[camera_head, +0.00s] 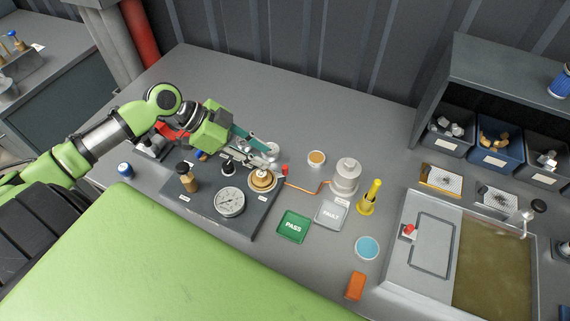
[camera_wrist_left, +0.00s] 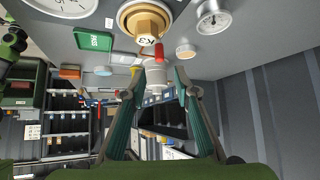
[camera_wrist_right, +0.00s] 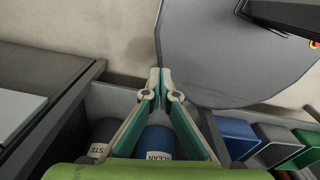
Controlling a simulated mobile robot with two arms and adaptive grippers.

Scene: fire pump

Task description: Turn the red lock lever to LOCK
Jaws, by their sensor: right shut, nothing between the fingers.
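A small red lever (camera_head: 285,169) stands beside the brass hex fitting marked K3 (camera_head: 263,178) at the right end of the dark gauge plate. In the left wrist view the red lever (camera_wrist_left: 159,54) shows just below the K3 fitting (camera_wrist_left: 147,25). My left gripper (camera_head: 273,153) is over the plate's far right part. Its two fingers (camera_wrist_left: 161,76) are spread, with the red lever between and slightly beyond the tips in that view; I see no contact. LOCK lettering is not readable. My right gripper (camera_wrist_right: 160,78) is shut and empty, away from the plate.
A pressure gauge (camera_head: 229,202) and black knob (camera_head: 228,168) stand close by on the plate. Right of it are a green PASS tray (camera_head: 293,227), a grey FAULT tray (camera_head: 331,212), a white stepped cylinder (camera_head: 345,177) and a yellow tool (camera_head: 370,197). The right wrist view shows bins (camera_wrist_right: 237,137).

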